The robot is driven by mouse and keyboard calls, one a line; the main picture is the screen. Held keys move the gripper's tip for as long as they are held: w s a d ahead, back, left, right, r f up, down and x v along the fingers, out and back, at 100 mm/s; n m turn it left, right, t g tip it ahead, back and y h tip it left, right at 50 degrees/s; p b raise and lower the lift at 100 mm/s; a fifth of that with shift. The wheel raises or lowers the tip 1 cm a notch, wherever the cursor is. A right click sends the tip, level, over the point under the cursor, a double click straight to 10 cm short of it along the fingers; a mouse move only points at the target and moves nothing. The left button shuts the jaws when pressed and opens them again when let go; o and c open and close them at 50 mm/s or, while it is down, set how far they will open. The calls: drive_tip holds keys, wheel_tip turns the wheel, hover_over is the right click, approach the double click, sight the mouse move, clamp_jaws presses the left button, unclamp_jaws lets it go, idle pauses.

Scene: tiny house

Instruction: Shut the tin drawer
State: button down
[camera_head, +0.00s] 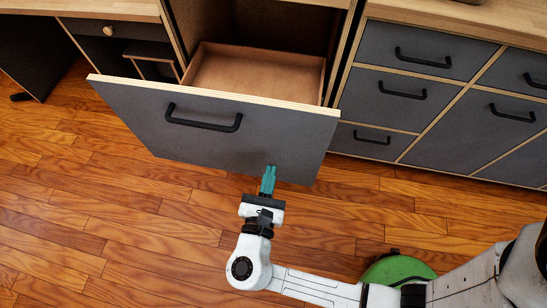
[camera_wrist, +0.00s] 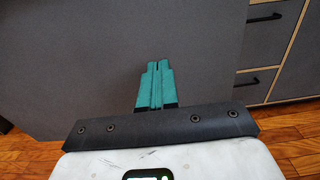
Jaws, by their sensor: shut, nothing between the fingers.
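The drawer (camera_head: 220,130) is pulled out from the cabinet. It has a wide dark grey front with a light wood top edge and a black bar handle (camera_head: 203,124). Its wooden inside (camera_head: 262,76) looks empty where it shows. My gripper (camera_head: 268,181), with teal fingers, is shut and empty at the lower right part of the drawer front, below and right of the handle. In the wrist view the fingers (camera_wrist: 156,82) point at the grey front (camera_wrist: 120,40). I cannot tell whether the fingertips touch it.
A closed bank of grey drawers (camera_head: 405,90) with black handles stands to the right. A desk-like unit with a small knobbed drawer (camera_head: 110,30) stands to the left. The wooden floor (camera_head: 100,220) in front is clear.

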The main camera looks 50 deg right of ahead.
sight(276, 149)
drive_tip(key=shift+x, duration=2.15)
drive_tip(key=shift+w+d, duration=0.1)
drive_tip(key=shift+w+d, duration=0.1)
drive_tip(key=shift+d, duration=0.05)
drive_tip(key=x, duration=1.5)
drive_tip(key=shift+d, duration=0.1)
drive_tip(key=b+x, duration=0.7)
drive_tip(key=x, duration=1.3)
drive_tip(key=shift+w+d, duration=0.3)
drive_tip(key=shift+w, duration=0.05)
drive_tip(key=shift+r, duration=0.2)
drive_tip(key=shift+s, duration=0.1)
